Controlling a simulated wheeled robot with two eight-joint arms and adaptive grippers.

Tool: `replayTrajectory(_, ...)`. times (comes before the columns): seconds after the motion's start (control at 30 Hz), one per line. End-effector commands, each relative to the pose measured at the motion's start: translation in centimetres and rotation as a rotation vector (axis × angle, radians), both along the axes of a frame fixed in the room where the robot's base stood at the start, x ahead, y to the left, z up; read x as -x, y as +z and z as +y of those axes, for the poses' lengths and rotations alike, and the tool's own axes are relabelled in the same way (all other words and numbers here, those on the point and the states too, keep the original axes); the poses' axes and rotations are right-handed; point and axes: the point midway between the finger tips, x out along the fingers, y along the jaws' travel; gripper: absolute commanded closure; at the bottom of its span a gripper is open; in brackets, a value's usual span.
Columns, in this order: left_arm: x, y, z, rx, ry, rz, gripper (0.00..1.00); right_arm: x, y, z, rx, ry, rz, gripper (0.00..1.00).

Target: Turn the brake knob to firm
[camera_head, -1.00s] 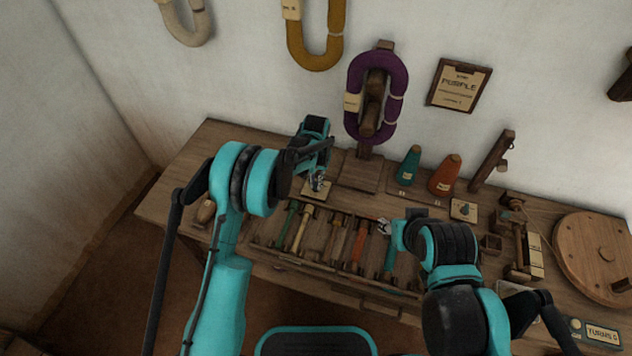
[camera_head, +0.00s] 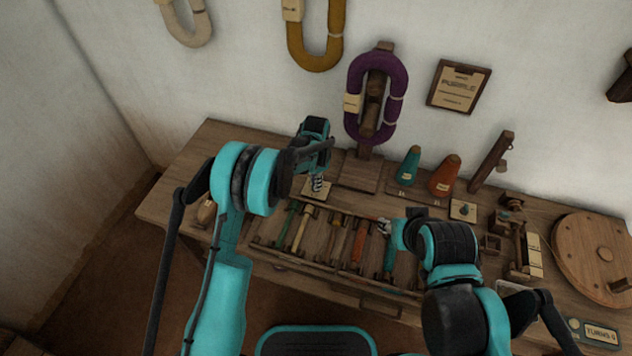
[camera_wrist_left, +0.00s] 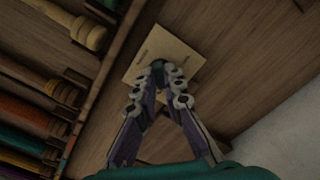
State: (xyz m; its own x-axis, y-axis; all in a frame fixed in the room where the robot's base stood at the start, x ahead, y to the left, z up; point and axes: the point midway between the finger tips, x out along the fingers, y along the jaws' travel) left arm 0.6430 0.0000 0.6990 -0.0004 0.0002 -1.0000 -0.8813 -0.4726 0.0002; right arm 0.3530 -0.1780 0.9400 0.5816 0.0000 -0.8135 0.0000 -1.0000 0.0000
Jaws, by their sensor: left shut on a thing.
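A small dark green knob (camera_wrist_left: 158,66) stands on a pale square plate (camera_wrist_left: 184,62) with short dark marks on it, in the left wrist view. The plate also shows in the head view (camera_head: 311,194), at the back left of the bench. My left gripper (camera_wrist_left: 160,72) is shut on the knob, its fingertips either side of it and just over the plate. In the head view my left gripper (camera_head: 317,183) points down at the plate and hides the knob. My right gripper (camera_head: 383,227) is over the tool rack; its fingers are too small to read.
A purple hank (camera_head: 355,128) hangs on a post behind. Teal (camera_head: 409,166) and orange (camera_head: 444,176) cones and another plate with a knob (camera_head: 463,210) stand to the right.

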Motion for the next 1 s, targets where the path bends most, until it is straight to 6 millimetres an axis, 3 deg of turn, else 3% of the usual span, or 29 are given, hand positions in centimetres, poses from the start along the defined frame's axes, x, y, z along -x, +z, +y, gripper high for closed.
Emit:
replayTrajectory(0.43,-0.06,0.03,-0.03,0.001,-0.252,-0.001,1.00,0.00,0.14,0.00,0.000,0.000,0.000,0.60)
replayTrajectory(1.0,-0.06,0.02,-0.03,0.000,-0.299,-0.002,1.00,0.00,0.14,0.00,0.000,0.000,0.000,0.60)
